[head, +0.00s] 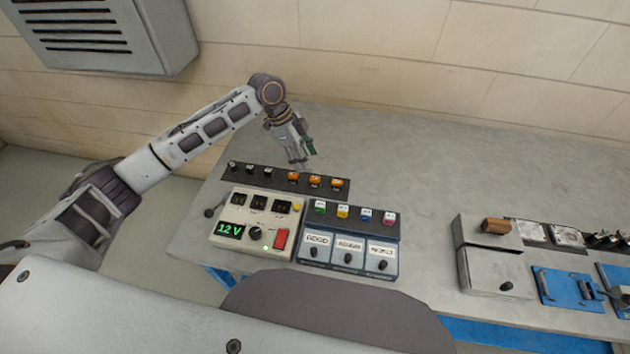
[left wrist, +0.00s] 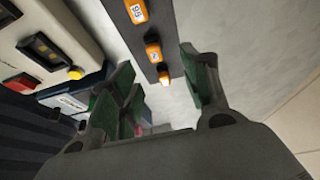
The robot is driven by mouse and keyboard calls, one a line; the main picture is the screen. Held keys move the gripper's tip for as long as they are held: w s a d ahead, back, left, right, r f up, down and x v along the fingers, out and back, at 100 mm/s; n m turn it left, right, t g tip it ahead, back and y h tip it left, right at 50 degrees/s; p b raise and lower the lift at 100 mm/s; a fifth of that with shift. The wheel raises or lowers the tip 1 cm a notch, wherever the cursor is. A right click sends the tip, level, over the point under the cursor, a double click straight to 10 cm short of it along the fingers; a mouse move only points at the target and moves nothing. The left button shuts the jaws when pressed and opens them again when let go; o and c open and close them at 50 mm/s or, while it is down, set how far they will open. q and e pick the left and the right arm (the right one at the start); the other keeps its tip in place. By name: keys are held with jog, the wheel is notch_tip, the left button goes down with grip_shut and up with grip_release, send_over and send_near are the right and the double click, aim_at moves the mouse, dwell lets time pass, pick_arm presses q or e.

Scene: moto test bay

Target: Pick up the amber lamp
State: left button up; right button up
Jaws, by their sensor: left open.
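Several orange lamps stand in a row on a dark strip (head: 272,179) on the bench; in the head view they are the left (head: 293,176), middle (head: 315,181) and right (head: 337,184) orange ones. Which one is the amber lamp I cannot tell. My left gripper (head: 302,160) is open and empty, above and just behind the strip near the orange lamps. In the left wrist view the green-padded fingers (left wrist: 160,80) are apart, and the end orange lamp (left wrist: 164,77) shows in the gap between them, with another orange lamp (left wrist: 153,51) beyond. My right gripper is out of view.
A cream 12 V tester (head: 250,222) with a red switch stands in front of the strip. Metal boxes (head: 495,270) stand at right. The bench behind is clear.

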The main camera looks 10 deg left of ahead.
aim_at(315, 178)
pick_arm(q)
jog(key=shift+x, duration=1.15)
jog(key=shift+s+p+x, duration=0.15)
jog(key=shift+s+x, duration=0.1)
jog(key=shift+x, duration=0.7)
jog(key=shift+s+p+x, duration=0.15)
jog(key=shift+s+x, duration=0.05)
jog(key=shift+x, duration=0.75)
jog(key=shift+d+f, duration=0.2)
jog(key=shift+f, duration=0.4)
jog(key=shift+c, duration=0.2)
jog(key=c, duration=0.9)
